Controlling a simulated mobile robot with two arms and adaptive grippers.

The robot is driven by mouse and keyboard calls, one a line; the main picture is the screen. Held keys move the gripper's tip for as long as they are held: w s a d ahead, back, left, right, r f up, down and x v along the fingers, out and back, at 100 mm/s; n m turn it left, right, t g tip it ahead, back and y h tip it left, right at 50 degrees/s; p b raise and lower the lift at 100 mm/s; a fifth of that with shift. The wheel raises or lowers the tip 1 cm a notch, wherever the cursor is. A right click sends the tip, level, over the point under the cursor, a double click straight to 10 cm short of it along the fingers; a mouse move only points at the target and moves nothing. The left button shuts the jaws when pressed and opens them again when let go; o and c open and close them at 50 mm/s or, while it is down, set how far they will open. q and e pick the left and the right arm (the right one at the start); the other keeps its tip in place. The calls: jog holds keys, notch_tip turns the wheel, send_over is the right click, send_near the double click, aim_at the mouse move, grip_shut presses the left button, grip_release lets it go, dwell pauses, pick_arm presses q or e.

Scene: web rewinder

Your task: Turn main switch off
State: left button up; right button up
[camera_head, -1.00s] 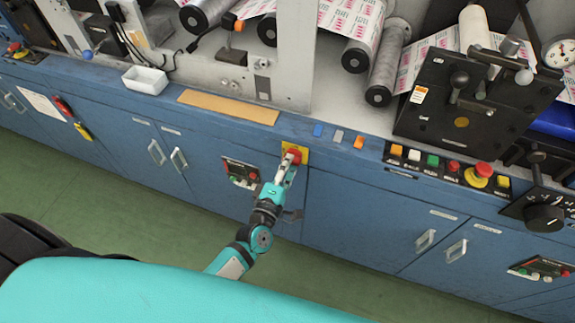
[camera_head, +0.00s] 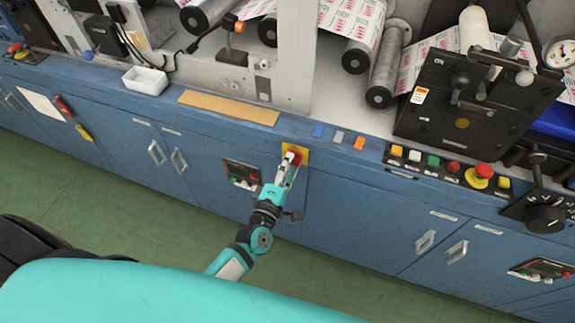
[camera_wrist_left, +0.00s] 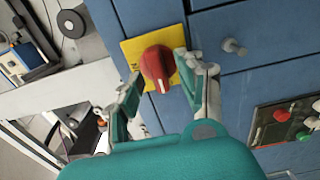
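The main switch is a red rotary knob (camera_head: 295,155) on a yellow plate (camera_head: 303,148) on the blue cabinet front, just below the ledge. In the left wrist view the knob (camera_wrist_left: 157,66) is large, with a pale mark at its lower end, and sits on its plate (camera_wrist_left: 132,50). My left gripper (camera_head: 289,165) is at the knob. In the left wrist view its two fingers (camera_wrist_left: 158,70) are parted, one on each side of the knob, with the tips close to it; I cannot tell whether they touch. My right gripper is not in view.
A small panel with red buttons (camera_head: 241,174) lies left of my left gripper. Coloured buttons and a red emergency stop (camera_head: 484,171) line the ledge at right. Cabinet handles (camera_head: 425,241) stick out below. A white tray (camera_head: 145,80) stands on the ledge. The green floor (camera_head: 130,215) is clear.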

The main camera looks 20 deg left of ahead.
pick_arm(q)
jog(key=s, duration=1.2)
jog(key=shift+a, duration=0.2)
